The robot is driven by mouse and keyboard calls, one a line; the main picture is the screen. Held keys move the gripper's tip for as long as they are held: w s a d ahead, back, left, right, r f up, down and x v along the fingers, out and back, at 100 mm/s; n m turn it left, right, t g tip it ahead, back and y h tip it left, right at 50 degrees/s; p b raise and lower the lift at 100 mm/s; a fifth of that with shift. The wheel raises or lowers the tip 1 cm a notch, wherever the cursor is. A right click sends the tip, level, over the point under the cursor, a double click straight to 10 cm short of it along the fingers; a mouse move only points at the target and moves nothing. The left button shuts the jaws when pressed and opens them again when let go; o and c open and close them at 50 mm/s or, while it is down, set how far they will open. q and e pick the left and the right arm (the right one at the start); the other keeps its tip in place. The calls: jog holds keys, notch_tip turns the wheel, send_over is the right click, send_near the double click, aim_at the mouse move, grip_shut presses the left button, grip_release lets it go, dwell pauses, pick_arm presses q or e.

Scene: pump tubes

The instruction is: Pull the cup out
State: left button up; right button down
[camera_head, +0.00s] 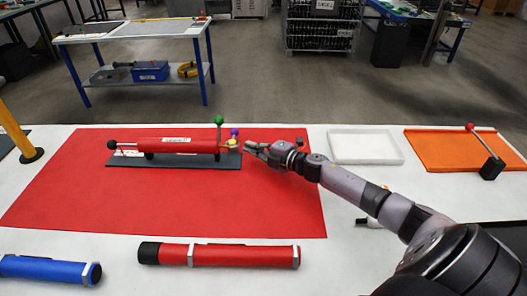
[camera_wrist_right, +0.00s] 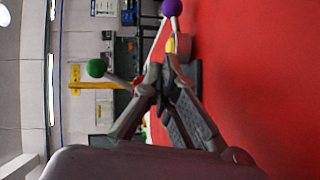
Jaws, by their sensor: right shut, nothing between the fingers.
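A red pump tube (camera_head: 165,145) lies across a dark base plate (camera_head: 215,161) on the red mat. At its right end are a green ball (camera_head: 219,119) on a stem, a purple ball (camera_head: 234,132) and a small yellow part (camera_head: 232,142). The frames do not show clearly which part is the cup. My right gripper (camera_head: 250,149) is just right of this end, shut and empty. In the right wrist view its fingertips (camera_wrist_right: 164,82) are close to the yellow part (camera_wrist_right: 171,45), below the purple ball (camera_wrist_right: 172,8). Contact cannot be told. My left gripper is out of view.
The red mat (camera_head: 120,215) is clear in front of the pump. Another red tube (camera_head: 220,255) and a blue tube (camera_head: 45,269) lie along the near edge. A white tray (camera_head: 365,147) and an orange tray (camera_head: 455,152) with a red-knobbed lever (camera_head: 488,160) stand at right.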

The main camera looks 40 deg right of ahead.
jog(key=v, duration=0.3)
jog(key=shift+s+a+r, duration=0.1)
jog(key=shift+a, duration=0.1)
jog(key=shift+s+d, duration=0.25)
jog(key=shift+s, duration=0.3)
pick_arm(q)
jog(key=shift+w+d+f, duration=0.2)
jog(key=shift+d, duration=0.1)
pick_arm(e)
jog(key=shift+s+d+r, duration=0.1)
jog(key=shift+s, duration=0.05)
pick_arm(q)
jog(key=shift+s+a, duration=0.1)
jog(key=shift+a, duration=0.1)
